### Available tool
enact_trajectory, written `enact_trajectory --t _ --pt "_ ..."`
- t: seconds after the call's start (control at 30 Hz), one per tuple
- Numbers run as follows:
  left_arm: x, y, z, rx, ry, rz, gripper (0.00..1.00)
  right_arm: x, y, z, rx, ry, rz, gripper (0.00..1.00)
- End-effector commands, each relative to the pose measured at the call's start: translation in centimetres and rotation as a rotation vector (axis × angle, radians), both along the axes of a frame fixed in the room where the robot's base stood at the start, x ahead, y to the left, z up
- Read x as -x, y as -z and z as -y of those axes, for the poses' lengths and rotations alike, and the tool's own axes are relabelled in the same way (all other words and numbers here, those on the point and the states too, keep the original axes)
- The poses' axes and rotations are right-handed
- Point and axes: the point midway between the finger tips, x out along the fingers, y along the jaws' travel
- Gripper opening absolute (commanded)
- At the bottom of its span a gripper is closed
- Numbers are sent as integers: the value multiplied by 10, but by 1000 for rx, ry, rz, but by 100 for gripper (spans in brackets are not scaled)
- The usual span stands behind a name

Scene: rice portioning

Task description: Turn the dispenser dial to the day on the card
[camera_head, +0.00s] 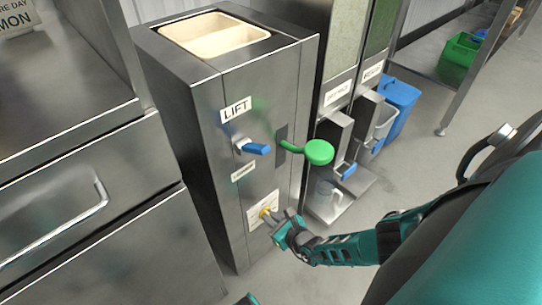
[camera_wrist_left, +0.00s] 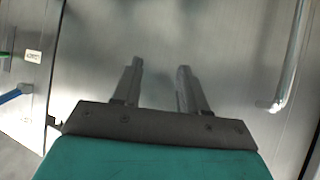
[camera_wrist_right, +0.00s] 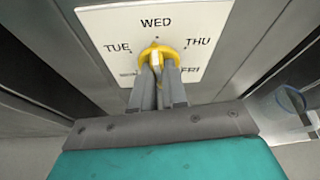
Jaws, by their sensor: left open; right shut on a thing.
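The yellow dial (camera_head: 265,213) is on a white plate (camera_head: 254,217) low on the dispenser front (camera_head: 215,190). My right gripper (camera_head: 274,215) is shut on the dial. In the right wrist view, the dial (camera_wrist_right: 158,50) shows between the fingertips (camera_wrist_right: 157,72). TUE, WED, THU and FRI are legible around it; a label at lower left is too small to read. Its pale bar seems to point up near WED. The card (camera_head: 18,18), cut off at top left, reads MON. My left gripper (camera_wrist_left: 160,68) is open and empty before a steel front.
A blue lever (camera_head: 256,149) under LIFT and a green paddle (camera_head: 318,152) stick out above the dial. A jug (camera_head: 326,194) stands under neighbouring dispensers at right. Steel drawers with a handle (camera_head: 75,225) are at left. Blue and green bins stand farther back.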

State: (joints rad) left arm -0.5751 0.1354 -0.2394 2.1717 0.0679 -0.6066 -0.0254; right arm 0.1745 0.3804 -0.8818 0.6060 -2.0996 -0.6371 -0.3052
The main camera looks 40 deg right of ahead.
Motion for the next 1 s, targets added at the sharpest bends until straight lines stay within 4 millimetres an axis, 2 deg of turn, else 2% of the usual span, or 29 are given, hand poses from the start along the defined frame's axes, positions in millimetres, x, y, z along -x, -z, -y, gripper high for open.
enact_trajectory --t 0.27,0.7,1.0 --pt "-2 -1 0 0 -1 5 43 -3 -1 0 33 2 8 0" --pt "-5 -3 -1 0 -2 14 43 -4 -2 -2 340 2 34 0" --pt "-5 -3 -1 -1 -2 13 43 -5 -2 -2 370 2 37 0"
